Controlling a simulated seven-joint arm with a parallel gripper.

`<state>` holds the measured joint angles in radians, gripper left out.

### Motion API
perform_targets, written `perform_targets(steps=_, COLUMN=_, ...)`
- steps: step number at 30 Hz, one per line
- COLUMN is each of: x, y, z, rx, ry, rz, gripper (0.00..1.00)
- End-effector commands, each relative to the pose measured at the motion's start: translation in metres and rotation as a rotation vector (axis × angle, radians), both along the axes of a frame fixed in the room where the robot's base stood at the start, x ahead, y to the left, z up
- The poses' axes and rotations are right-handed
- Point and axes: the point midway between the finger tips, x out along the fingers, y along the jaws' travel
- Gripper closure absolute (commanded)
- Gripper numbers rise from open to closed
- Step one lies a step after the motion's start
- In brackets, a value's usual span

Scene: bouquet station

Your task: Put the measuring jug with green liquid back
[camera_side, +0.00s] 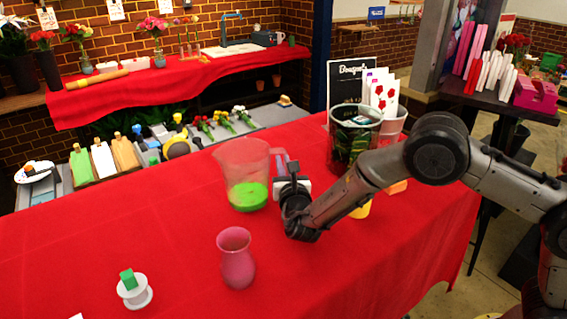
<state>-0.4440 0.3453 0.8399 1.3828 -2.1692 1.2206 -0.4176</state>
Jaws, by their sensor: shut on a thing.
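The measuring jug (246,173) is clear with a pinkish tint and has bright green liquid (248,196) in its lower part. It is upright at the middle of the red table, and I cannot tell whether its base touches the cloth. My gripper (281,180) is at the jug's right side, where the handle is, and is shut on the jug. The arm hides part of the gripper, and the fingertips are hard to make out.
A pink vase (236,258) stands in front of the jug. A white spool with a green block (134,290) is at front left. A dark container (352,138) and cards (380,92) stand behind my arm. The cloth (120,235) left of the jug is clear.

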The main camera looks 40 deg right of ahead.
Motion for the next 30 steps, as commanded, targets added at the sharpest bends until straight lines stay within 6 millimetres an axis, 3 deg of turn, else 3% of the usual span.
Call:
perform_targets(steps=10, x=0.000, y=0.000, z=-0.001, rx=0.003, ry=-0.006, rz=0.000, gripper=1.00)
perform_targets(steps=11, x=0.000, y=0.000, z=-0.002, rx=0.001, ry=-0.003, rz=0.000, gripper=0.85)
perform_targets(steps=15, x=0.000, y=0.000, z=-0.002, rx=0.001, ry=-0.002, rz=0.000, gripper=0.59)
perform_targets(steps=26, x=0.000, y=0.000, z=0.002, rx=0.002, ry=-0.003, rz=0.000, gripper=0.58)
perform_targets(steps=30, x=-0.014, y=0.008, z=0.001, rx=0.001, ry=-0.002, rz=0.002, gripper=0.58)
